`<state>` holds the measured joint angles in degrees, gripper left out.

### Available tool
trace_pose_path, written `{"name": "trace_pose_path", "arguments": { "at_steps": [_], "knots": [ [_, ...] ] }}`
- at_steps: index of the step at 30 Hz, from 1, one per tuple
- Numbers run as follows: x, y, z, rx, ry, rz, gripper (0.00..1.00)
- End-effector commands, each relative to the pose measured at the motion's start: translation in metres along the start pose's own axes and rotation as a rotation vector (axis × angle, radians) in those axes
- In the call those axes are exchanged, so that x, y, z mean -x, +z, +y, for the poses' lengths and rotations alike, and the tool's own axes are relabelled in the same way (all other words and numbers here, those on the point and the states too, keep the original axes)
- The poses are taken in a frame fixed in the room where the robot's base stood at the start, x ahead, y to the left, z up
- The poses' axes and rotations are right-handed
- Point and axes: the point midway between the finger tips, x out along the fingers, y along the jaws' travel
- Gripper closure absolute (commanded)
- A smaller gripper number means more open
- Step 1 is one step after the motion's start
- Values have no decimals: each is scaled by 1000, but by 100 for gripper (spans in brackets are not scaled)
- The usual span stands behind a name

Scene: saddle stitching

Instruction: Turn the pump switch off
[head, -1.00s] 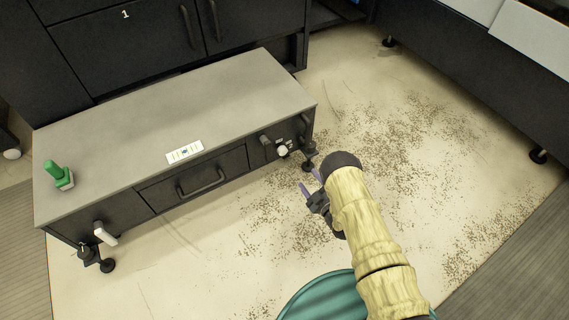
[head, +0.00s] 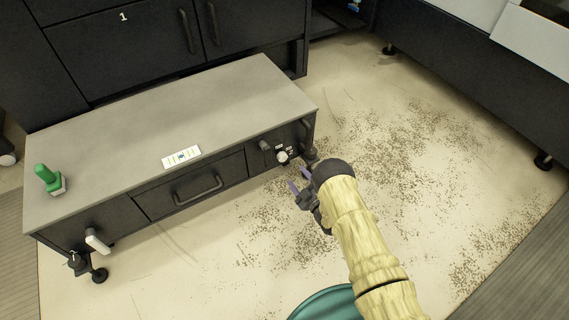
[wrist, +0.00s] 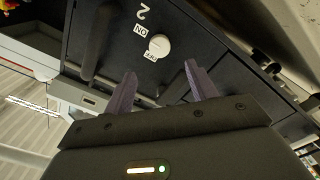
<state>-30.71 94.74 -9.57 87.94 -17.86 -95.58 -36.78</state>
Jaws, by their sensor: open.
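A round white knob (head: 283,157) sits at the right end of the front of a low dark bench (head: 235,100), beside small white labels. In the wrist view a round white knob (wrist: 159,46) has labels reading "ON" and "OFF" beside it and a "2" close by. It appears beyond and between my fingertips. My gripper (head: 298,180) has purple fingers and is just in front of the bench's right end, below the knob in the picture. In the wrist view my gripper (wrist: 160,68) is open and empty, apart from the knob.
The bench front has a drawer handle (head: 198,188), a white lever (head: 97,241) at left and a dark fitting (head: 264,145) near the knob. A green object (head: 48,178) stands on top. Speckled floor (head: 400,150) lies open to the right. A teal round object (head: 325,304) is near my arm.

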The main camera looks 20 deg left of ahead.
Motion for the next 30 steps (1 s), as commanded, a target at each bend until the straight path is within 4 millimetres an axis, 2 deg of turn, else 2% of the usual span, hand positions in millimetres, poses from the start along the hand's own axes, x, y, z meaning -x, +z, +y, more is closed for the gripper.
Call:
{"name": "trace_pose_path", "arguments": {
  "at_steps": [6,16,21,29,30],
  "knots": [
    [-40,2,-3,1,3,4,43],
    [-93,2,-3,1,1,3,43],
    [-105,1,0,-1,1,0,43],
    [-106,0,0,-1,0,0,43],
    [-106,0,0,-1,0,0,47]
  ]
}}
